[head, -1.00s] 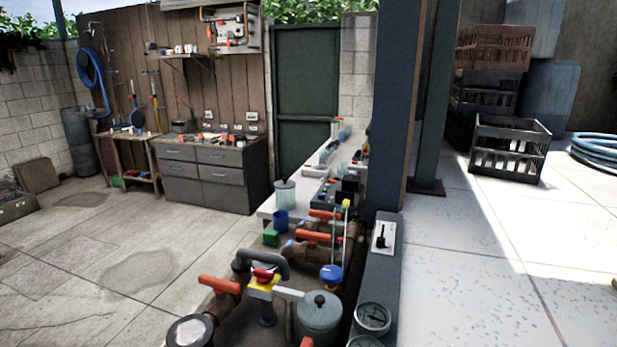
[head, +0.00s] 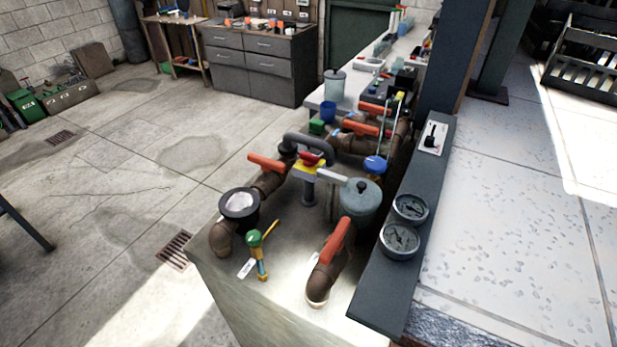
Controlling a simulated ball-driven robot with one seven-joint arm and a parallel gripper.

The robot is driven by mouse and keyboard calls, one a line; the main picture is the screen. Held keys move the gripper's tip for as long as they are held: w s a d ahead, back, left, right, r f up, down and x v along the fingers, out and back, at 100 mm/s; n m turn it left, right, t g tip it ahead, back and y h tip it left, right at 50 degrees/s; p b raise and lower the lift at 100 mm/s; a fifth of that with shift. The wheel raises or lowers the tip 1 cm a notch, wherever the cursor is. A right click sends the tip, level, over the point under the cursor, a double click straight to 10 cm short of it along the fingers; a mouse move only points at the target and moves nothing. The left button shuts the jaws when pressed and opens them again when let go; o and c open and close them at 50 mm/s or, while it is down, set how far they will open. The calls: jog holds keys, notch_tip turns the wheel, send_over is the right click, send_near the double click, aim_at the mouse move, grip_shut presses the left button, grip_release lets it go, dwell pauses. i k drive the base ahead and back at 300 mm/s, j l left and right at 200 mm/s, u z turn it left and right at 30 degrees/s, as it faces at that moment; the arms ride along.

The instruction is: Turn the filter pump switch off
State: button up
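A white plate with a black lever switch (head: 432,137) sits on the dark grey ledge (head: 385,290) to the right of the pipework. It looks like the filter pump switch, but I can read no label. The lever is small, and I cannot tell whether it is on or off. A red knob on a yellow box (head: 311,160) stands among the pipes. My gripper is not in view.
Two round gauges (head: 401,239) sit on the ledge in front of the switch. Brown pipes with orange handles (head: 337,240), a grey lidded pot (head: 360,203) and a blue knob (head: 375,164) crowd the bench. A dark post (head: 455,60) rises behind the switch. Pale paving at right is open.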

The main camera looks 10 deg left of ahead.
aim_at(310, 159)
jog(key=i+j+u, duration=0.15)
jog(key=u, duration=1.5)
jog(key=i+l, duration=0.1)
jog(key=l, duration=0.2)
jog(key=i+l+z, duration=0.15)
jog(key=z, duration=0.35)
